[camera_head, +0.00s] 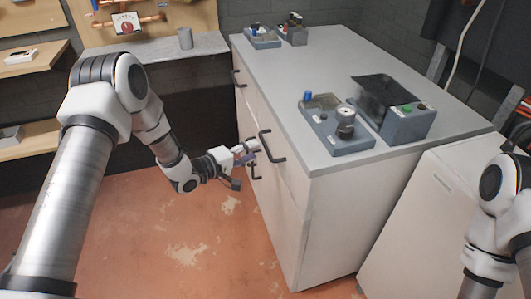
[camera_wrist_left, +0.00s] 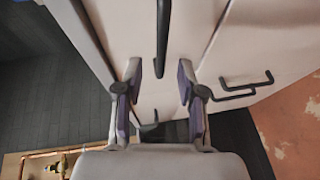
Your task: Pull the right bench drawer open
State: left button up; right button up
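The white bench (camera_head: 330,195) has a grey top and black bar handles on its left-facing front. The right drawer's handle (camera_head: 271,147) is the nearest to the front corner in the head view. My left gripper (camera_head: 247,152) is at the bench front, just left of this handle. A black handle (camera_wrist_left: 163,40) lies ahead, in line with the gap. I cannot tell whether anything touches. My right arm shows at the right edge; its gripper is out of view.
Grey-blue devices (camera_head: 335,125) stand on the bench top. A white cabinet (camera_head: 420,220) stands to the right. The reddish floor (camera_head: 190,225) before the bench is clear.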

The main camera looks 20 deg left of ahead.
aim_at(265, 145)
pick_arm(q)
jog(key=x, duration=0.6)
jog(key=shift+w+d+f, duration=0.15)
jog(key=shift+f, duration=0.05)
jog(key=shift+r, duration=0.1)
grip_shut()
